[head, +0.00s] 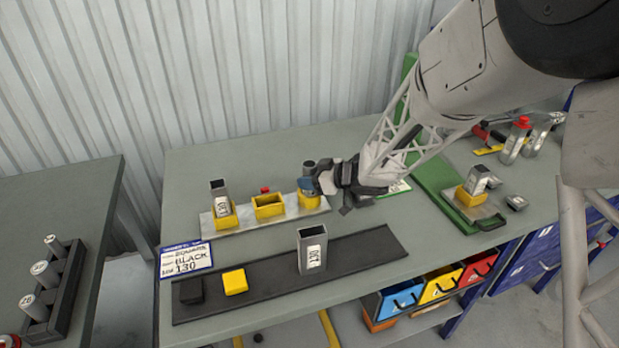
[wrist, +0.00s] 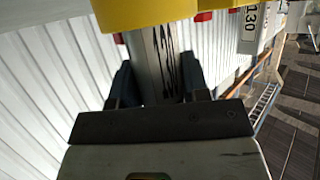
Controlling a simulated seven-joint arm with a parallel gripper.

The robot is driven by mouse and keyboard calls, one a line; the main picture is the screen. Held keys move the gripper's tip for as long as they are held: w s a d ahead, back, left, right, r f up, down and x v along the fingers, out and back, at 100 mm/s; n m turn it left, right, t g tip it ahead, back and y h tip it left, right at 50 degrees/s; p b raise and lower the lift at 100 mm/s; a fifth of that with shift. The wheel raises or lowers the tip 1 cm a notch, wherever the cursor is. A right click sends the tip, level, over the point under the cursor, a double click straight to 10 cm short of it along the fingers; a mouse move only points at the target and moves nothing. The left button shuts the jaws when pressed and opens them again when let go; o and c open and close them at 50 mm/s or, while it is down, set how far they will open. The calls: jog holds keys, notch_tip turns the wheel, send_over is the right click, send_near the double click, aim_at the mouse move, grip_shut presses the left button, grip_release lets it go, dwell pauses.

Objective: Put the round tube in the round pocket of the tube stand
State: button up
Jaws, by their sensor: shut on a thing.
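The round tube (head: 308,166) is grey and stands upright at the right end of the tube stand (head: 240,222), a pale plate with yellow pockets. My gripper (head: 314,183) is shut around the tube from the right. The tube's open top shows above the fingers. The yellow round pocket (head: 310,200) is directly below them. In the wrist view the tube (wrist: 157,62), with dark print, is between my fingers (wrist: 160,82). Its far end goes out of sight at the yellow pocket (wrist: 165,14) and looks inside it; how deep is hidden.
The middle yellow pocket (head: 268,205) is empty; the left one holds a labelled square tube (head: 220,200). In front, a dark strip (head: 370,252) carries an upright rectangular tube (head: 312,250), a yellow block (head: 235,281) and a black block (head: 191,290). A green-based fixture (head: 440,190) stands at right.

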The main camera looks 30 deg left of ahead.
jog(key=shift+f, duration=0.1)
jog(key=o, duration=1)
jog(key=shift+d, duration=0.1)
jog(key=v, duration=1.2)
jog(key=shift+r, duration=0.2)
dwell(0.4)
